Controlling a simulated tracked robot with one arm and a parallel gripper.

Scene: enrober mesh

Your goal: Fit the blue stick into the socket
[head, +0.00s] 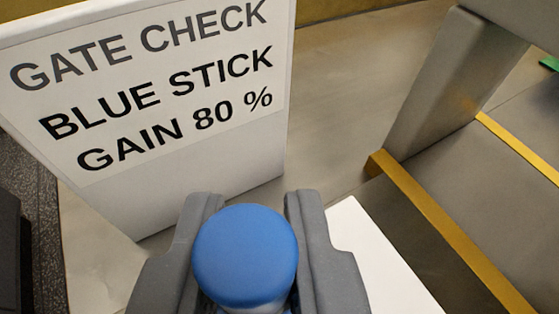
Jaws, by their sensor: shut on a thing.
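The blue stick (245,256) shows its round blue top in the head view, at the bottom centre. My gripper (250,225) has grey fingers on both sides of it and is shut on it. The lower part of the stick is hidden below its top and the fingers. I cannot make out a socket in this view.
A white sign board (190,180) reading "GATE CHECK BLUE STICK GAIN 80 %" stands at the upper left. A white flat surface (375,260) lies right of my gripper. A grey metal post (425,90) and yellow strips (450,230) are at the right. Bare floor lies between.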

